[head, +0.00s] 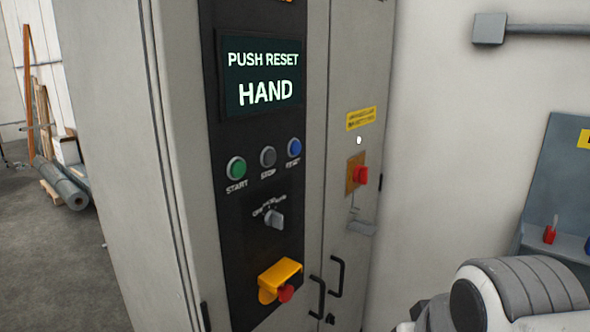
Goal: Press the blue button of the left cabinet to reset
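The cabinet (140,190) is grey with a black control panel (262,185) on its front. The blue button (294,148) sits at the right end of a row, beside the grey STOP button (268,156) and the green START button (236,169). The label below the blue button is blurred. A screen (262,82) above reads "PUSH RESET HAND". A rounded grey link of my arm shows at the lower right, well apart from the panel. My gripper is not in view.
Below the buttons are a rotary selector (274,217) and a red stop knob (286,293) under a yellow guard (279,275). Door handles (337,277) stick out at the lower right. A red switch (361,175) is on the right door.

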